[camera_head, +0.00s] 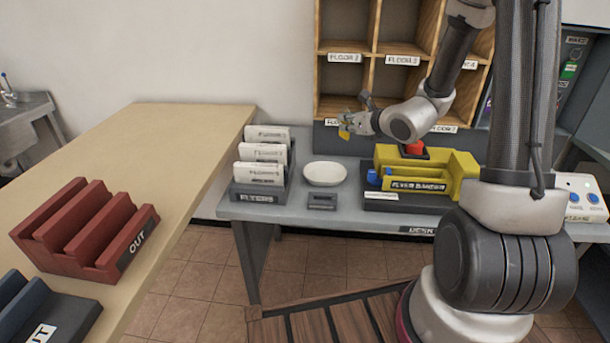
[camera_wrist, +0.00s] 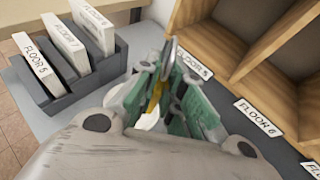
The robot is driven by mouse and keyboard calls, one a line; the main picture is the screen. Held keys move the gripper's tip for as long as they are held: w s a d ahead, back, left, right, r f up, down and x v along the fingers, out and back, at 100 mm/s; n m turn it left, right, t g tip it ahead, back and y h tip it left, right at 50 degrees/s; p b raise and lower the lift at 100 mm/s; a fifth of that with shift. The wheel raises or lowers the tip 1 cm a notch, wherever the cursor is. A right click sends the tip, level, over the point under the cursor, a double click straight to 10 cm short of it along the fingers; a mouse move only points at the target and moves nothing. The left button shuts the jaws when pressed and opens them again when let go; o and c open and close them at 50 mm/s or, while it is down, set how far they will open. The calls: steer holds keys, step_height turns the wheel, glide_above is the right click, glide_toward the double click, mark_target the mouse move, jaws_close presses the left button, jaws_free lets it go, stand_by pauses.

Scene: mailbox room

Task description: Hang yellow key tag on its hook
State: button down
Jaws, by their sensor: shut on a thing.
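The yellow key tag (camera_head: 344,132) is held in my gripper (camera_head: 352,122), above the grey table and in front of the lower shelf labels. In the wrist view the tag (camera_wrist: 155,97) is a yellow strip between the green-padded fingers, with a metal ring (camera_wrist: 169,53) sticking out past the fingertips. My gripper (camera_wrist: 168,88) is shut on it. A board at the right edge carries a green tag (camera_head: 569,69) under a label. I cannot make out a yellow tag's hook there.
The wooden pigeonhole shelf (camera_head: 376,48) stands right behind my gripper. Below are a flyer rack (camera_head: 262,193), a white bowl (camera_head: 325,174) and the yellow flyer bander (camera_head: 465,168). A red rack (camera_head: 85,230) sits on the left counter.

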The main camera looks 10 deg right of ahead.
steer(key=s+a+f+n+g+y, duration=0.2)
steer(key=a+f+n+g+y, duration=0.1)
steer(key=a+f+n+y, duration=0.3)
steer(key=s+a+n+g+y, duration=0.1)
steer(key=s+n+g+y, duration=0.2)
steer(key=s+n+g, duration=0.1)
steer(key=shift+s+a+f+n+g, duration=0.45)
steer(key=shift+s+g, duration=0.35)
steer(key=shift+s, duration=0.3)
step_height(320, 180, down, 10)
steer(key=shift+r, duration=0.2)
steer(key=shift+f, duration=0.15)
steer(key=c, duration=1.5)
jaws_free()
steer(key=shift+c, duration=0.2)
steer(key=shift+d, duration=0.1)
